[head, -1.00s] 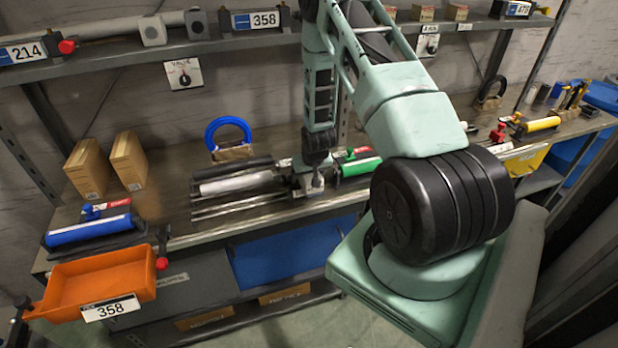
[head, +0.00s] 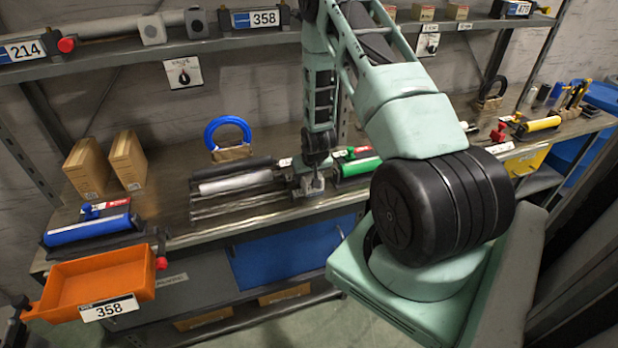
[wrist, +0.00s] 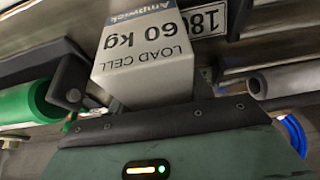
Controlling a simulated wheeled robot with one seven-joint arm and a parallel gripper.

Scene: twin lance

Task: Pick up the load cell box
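The far side of the grip is hard to make out, so I cannot tell whether the fingers press on the box.
The workbench (head: 280,210) carries a grey roller (head: 235,183) left of my gripper and a green cylinder (head: 360,166) close on its right. A blue ring (head: 228,122) stands behind. Two cartons (head: 127,160) and an orange tray (head: 98,283) are at the left. A shelf runs above.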

